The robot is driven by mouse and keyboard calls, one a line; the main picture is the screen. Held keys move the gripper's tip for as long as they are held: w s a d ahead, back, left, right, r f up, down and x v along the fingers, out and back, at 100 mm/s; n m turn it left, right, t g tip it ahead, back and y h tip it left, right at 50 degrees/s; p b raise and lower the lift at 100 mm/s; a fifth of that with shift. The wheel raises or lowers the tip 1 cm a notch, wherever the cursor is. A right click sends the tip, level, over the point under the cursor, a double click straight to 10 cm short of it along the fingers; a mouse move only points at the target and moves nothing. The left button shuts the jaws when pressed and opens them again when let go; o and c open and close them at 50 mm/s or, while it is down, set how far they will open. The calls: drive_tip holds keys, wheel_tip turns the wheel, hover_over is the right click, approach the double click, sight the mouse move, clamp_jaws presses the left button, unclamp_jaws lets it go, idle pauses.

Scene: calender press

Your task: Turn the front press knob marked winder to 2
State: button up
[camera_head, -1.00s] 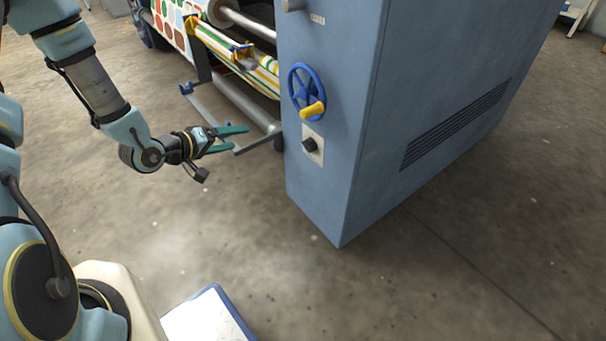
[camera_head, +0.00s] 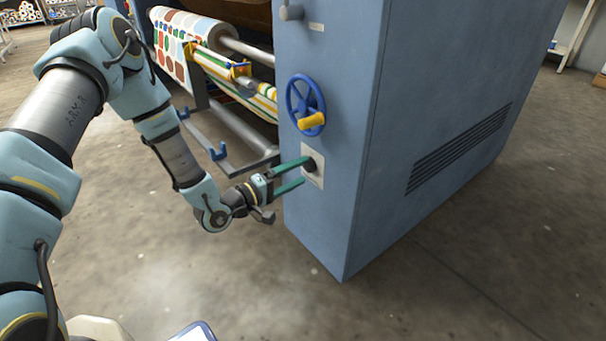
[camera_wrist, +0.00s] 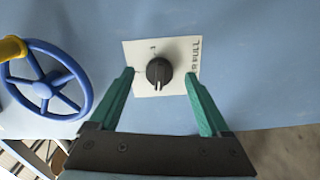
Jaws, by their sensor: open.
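A black rotary knob (camera_wrist: 159,72) sits on a white label plate (camera_wrist: 175,51) on the blue press cabinet. In the wrist view the plate shows a "1" mark and lettering that ends in "R PULL"; other marks are hidden or too small to read. The same knob (camera_head: 309,164) and plate (camera_head: 316,178) show in the head view, below the handwheel. My gripper (camera_head: 292,172) is open, with its green fingers pointing at the plate. In the wrist view my gripper (camera_wrist: 161,84) has one finger on each side of the knob, with gaps between fingers and knob. I cannot tell whether the fingertips touch the panel.
A blue handwheel (camera_head: 305,102) with a yellow handle (camera_head: 311,122) juts from the panel just above the knob. A grey lever (camera_head: 291,11) is higher up. Rollers with patterned fabric (camera_head: 190,42) stand at the left. The floor in front is clear.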

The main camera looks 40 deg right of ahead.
drive_tip(key=shift+d, duration=1.05)
clamp_jaws()
